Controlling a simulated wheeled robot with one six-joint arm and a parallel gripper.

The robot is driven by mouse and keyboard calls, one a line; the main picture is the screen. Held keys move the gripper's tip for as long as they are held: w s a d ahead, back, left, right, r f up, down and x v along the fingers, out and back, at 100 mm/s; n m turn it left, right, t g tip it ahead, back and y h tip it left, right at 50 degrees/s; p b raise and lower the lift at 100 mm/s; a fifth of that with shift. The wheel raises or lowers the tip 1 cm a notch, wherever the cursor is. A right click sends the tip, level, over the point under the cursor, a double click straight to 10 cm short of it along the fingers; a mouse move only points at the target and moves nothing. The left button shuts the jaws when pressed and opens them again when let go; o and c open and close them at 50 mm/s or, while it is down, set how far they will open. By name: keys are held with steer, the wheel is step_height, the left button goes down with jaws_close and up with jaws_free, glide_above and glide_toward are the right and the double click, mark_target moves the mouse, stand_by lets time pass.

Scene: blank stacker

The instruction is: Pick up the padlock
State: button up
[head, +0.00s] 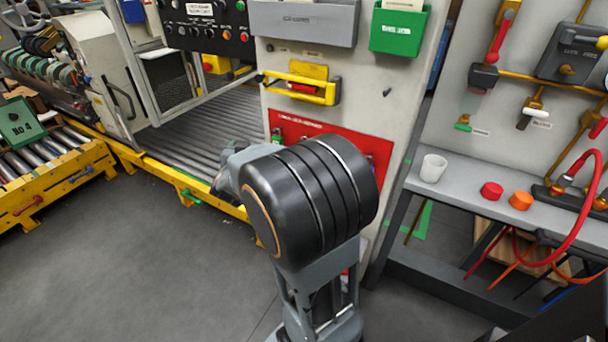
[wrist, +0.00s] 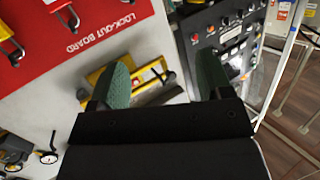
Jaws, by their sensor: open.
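The red lock-out board (wrist: 100,14) fills the upper left of the wrist view. Two small red and yellow pieces with metal loops hang on it, one near the top (wrist: 66,12) and one at the left edge (wrist: 8,38); they look like padlocks, but both are cut by the frame. My gripper (wrist: 160,72) is open and empty, its two green-padded fingers apart. It points at the panel beside the board, with a yellow bracket (wrist: 152,74) behind the fingers. In the head view, the red board (head: 290,122) is largely hidden behind my arm.
A black control panel (wrist: 236,40) stands at the right in the wrist view. In the head view, a grey bench (head: 455,190) at the right holds a white cup (head: 433,168) and red and orange caps.

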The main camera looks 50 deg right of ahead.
steer(key=s+d+f+m+g+h+b, duration=0.45)
steer(key=d+f+g+h, duration=0.2)
steer(key=f, duration=0.25)
steer(key=shift+n+y, duration=0.25)
steer(key=shift+y, duration=0.2)
steer(key=shift+s+r+b+x, duration=0.1)
steer(key=shift+b+x, duration=0.35)
steer(key=shift+x, duration=1.9)
steer(key=shift+s+r+b+x, duration=0.15)
steer(key=shift+b+x, duration=0.35)
steer(key=shift+x, duration=1.8)
steer(key=shift+s+f+b+x, duration=0.1)
steer(key=shift+b+x, duration=0.35)
steer(key=shift+x, duration=1.9)
steer(key=shift+c, duration=0.2)
steer(key=c, duration=1)
steer(key=shift+r, duration=0.15)
